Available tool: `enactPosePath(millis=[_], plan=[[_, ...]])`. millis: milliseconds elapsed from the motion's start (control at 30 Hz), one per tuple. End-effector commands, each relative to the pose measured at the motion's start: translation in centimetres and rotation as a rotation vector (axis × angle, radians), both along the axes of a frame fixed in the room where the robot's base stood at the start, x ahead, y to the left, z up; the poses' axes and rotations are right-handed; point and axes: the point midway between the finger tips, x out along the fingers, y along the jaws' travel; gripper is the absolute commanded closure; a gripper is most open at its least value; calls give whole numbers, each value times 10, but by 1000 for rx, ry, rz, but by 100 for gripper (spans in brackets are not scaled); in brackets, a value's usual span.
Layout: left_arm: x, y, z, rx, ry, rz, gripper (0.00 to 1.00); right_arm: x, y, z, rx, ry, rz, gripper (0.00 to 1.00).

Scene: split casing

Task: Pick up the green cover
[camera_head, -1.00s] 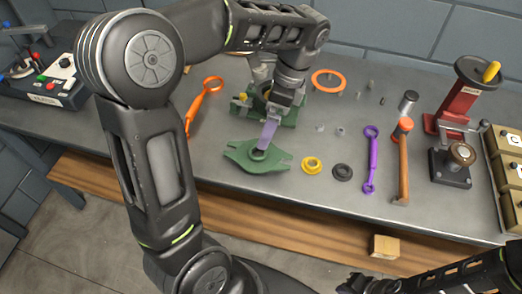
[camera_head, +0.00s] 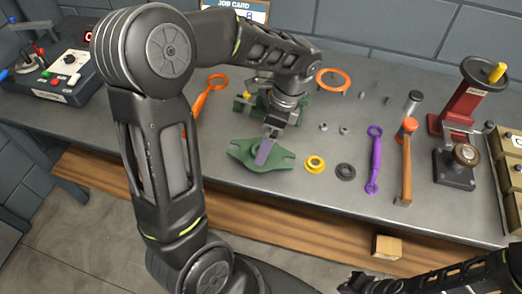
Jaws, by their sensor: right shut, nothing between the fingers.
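The green cover (camera_head: 244,150) lies flat near the front edge of the bench, a flanged plate with slotted ends. My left gripper (camera_head: 263,152) points down over its middle, and a lavender finger covers the cover's centre. I see only one finger clearly, so I cannot tell whether it grips the cover or is open. My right gripper (camera_head: 365,284) is low at the bottom right, away from the bench top, shut and empty.
A yellow ring (camera_head: 314,164) and a black ring (camera_head: 345,172) lie right of the cover. Beyond are a purple wrench (camera_head: 375,160), a hammer (camera_head: 406,165) and a red press (camera_head: 460,105). A green casing part (camera_head: 296,112) stands behind my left gripper. An orange wrench (camera_head: 203,97) lies left.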

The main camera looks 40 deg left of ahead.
Motion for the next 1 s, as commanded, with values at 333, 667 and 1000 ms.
enactPosePath(millis=[333, 667, 1000], plan=[[-2, 2, -10, 0, 0, 0, 0, 0, 0, 0, -1, 1, -1, 100], [-3, 2, -10, 0, 0, 0, 0, 0, 0, 0, -1, 1, -1, 100], [-3, 2, -10, 0, 0, 0, 25, 0, 0, 1, -1, 1, -1, 100]])
